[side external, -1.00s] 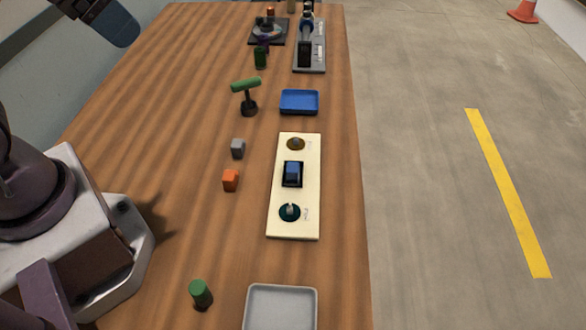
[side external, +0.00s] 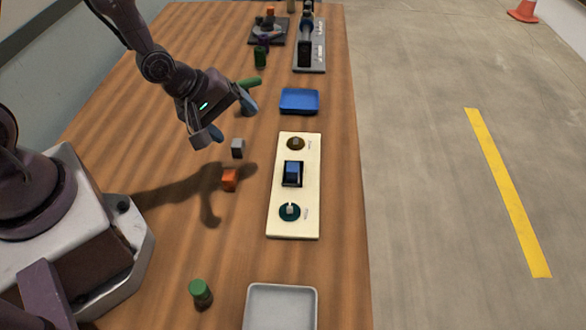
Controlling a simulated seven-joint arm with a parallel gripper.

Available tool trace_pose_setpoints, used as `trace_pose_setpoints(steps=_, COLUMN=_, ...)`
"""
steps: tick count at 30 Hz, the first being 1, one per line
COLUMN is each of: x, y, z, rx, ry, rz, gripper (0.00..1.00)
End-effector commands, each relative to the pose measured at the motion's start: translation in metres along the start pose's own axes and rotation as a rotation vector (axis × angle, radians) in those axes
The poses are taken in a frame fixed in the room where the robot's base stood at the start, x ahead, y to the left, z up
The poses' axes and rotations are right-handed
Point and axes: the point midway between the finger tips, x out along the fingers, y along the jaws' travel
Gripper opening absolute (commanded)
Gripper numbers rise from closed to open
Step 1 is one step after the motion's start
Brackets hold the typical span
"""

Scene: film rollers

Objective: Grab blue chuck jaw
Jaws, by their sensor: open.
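A blue block (side external: 292,169), which looks like the blue chuck jaw, sits in a dark holder at the middle of a cream board (side external: 310,220). My gripper (side external: 229,122) is open and empty, its fingers spread above the table. It is up and to the left of the board, apart from the blue block. A grey block (side external: 237,148) and an orange block (side external: 230,180) stand on the table below and near it.
The cream board also carries a brown dial (side external: 296,143) and a teal dial (side external: 289,212). A blue tray (side external: 299,101), a grey tray (side external: 281,307) and a green cylinder (side external: 201,293) stand nearby. A green-topped handle (side external: 250,82) is partly hidden behind my gripper.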

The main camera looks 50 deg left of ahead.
Motion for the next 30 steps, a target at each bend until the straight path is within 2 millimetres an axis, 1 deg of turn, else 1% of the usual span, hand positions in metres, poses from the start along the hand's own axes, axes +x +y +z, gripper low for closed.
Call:
trace_pose_setpoints(steps=1, x=0.014, y=-0.010, z=0.008, rx=-0.116, ry=-0.043, rz=0.023, gripper=0.81)
trace_pose_setpoints(steps=3, x=0.028, y=-0.016, z=0.019, rx=-0.282, ry=-0.096, rz=0.071, gripper=0.81)
trace_pose_setpoints(steps=7, x=0.044, y=-0.022, z=0.037, rx=-0.569, ry=-0.189, rz=0.153, gripper=0.81)
trace_pose_setpoints(steps=13, x=0.057, y=-0.024, z=0.060, rx=-1.047, ry=-0.342, rz=0.279, gripper=0.81)
trace_pose_setpoints(steps=15, x=0.058, y=-0.023, z=0.064, rx=-1.207, ry=-0.390, rz=0.322, gripper=0.81)
trace_pose_setpoints(steps=18, x=0.058, y=-0.021, z=0.068, rx=-1.381, ry=-0.444, rz=0.371, gripper=0.81)
trace_pose_setpoints(steps=22, x=0.058, y=-0.019, z=0.069, rx=-1.495, ry=-0.479, rz=0.406, gripper=0.81)
trace_pose_setpoints(steps=30, x=0.078, y=-0.005, z=0.070, rx=-1.511, ry=-0.485, rz=0.412, gripper=0.81)
